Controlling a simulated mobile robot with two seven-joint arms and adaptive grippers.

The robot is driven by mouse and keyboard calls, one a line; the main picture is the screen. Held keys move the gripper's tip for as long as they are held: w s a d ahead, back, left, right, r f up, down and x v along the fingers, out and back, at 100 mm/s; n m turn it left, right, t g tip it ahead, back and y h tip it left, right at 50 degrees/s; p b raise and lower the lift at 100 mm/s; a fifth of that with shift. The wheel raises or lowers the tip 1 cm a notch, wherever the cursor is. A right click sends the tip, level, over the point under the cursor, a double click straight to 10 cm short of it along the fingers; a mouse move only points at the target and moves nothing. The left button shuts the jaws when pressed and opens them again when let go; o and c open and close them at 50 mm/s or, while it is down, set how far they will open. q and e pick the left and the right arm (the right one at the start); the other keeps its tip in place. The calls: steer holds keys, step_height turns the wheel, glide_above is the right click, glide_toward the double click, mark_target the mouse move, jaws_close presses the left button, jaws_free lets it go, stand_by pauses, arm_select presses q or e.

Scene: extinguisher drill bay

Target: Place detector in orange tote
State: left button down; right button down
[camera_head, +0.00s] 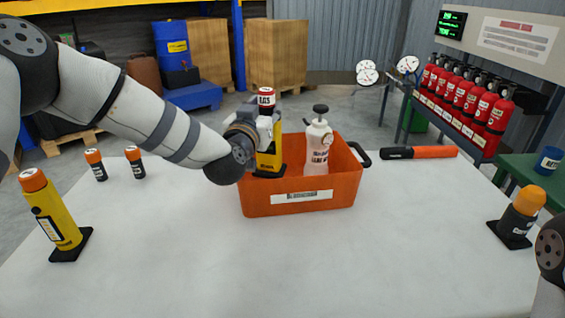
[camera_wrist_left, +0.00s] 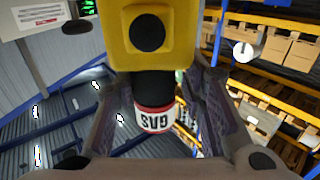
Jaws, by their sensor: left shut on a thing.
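The detector (camera_head: 270,158), yellow with a black base and a red-and-white GAS cap, is in my left gripper (camera_head: 262,122). It is held upright over the left part of the orange tote (camera_head: 262,204), with its base near rim height; I cannot tell whether it touches the tote. In the left wrist view the detector's yellow body (camera_wrist_left: 150,65) fills the top, and its GAS cap lies between the fingers of my left gripper (camera_wrist_left: 158,112). A white spray bottle (camera_head: 318,150) stands inside the tote. My right gripper is out of view.
A yellow device with an orange cap (camera_head: 58,222) stands front left, and a dark orange-capped one (camera_head: 518,217) at the right. Two small orange-topped cylinders (camera_head: 134,163) stand back left. An orange-and-black flashlight (camera_head: 425,152) lies right of the tote. The front middle table is clear.

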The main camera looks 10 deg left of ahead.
mark_target(270, 165)
arm_select(q)
steer(key=shift+s+f+b, duration=0.1)
steer(key=shift+f+b, duration=0.35)
steer(key=shift+f, duration=3.25)
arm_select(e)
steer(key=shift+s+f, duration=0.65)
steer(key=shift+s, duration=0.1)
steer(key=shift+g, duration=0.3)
arm_select(q)
steer(key=shift+f, duration=0.2)
steer(key=c, duration=1)
jaws_free()
steer(key=shift+c, duration=0.2)
